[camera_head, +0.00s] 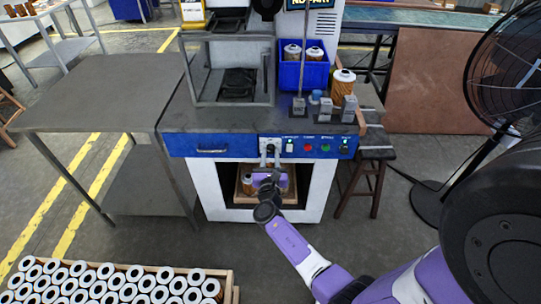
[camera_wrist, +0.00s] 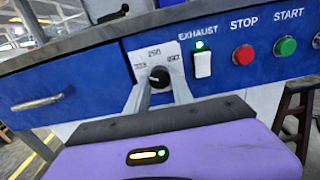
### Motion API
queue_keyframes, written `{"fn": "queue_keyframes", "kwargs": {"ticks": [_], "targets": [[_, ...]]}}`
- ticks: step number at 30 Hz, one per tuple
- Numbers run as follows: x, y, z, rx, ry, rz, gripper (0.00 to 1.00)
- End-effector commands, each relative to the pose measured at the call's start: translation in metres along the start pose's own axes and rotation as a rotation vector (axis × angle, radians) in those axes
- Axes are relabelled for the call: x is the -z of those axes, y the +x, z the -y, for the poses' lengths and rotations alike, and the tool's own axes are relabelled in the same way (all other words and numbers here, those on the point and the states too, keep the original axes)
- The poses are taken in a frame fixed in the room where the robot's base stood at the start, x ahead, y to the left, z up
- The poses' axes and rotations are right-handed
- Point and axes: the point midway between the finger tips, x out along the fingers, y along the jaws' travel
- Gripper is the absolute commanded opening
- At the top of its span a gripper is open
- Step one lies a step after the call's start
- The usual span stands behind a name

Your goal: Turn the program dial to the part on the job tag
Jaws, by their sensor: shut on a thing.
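The program dial (camera_wrist: 159,75) is a black knob on a white plate (camera_wrist: 152,57) on the blue front panel. Small labels stand left, above and right of it; the top one looks like 250, the side ones are too small to read surely. My gripper (camera_wrist: 160,84) reaches in from below, with a grey finger on each side of the knob, shut on it. Where the dial points is unclear. I cannot make out a job tag.
Right of the dial are the lit exhaust switch (camera_wrist: 202,64), the red stop button (camera_wrist: 243,55) and the green start button (camera_wrist: 286,47). A blue bin (camera_head: 304,75) with cartridges and a lone cartridge (camera_head: 342,85) stand on the bench. A cartridge crate (camera_head: 236,292) is at front left.

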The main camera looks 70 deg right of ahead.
Motion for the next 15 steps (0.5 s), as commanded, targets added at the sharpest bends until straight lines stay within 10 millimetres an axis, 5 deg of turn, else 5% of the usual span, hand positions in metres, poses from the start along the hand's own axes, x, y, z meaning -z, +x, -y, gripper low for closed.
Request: {"fn": "queue_keyframes", "kwargs": {"ticks": [15], "targets": [[0.0041,-0.0007,-0.0011,-0.002,0.227,0.002,0.0]]}}
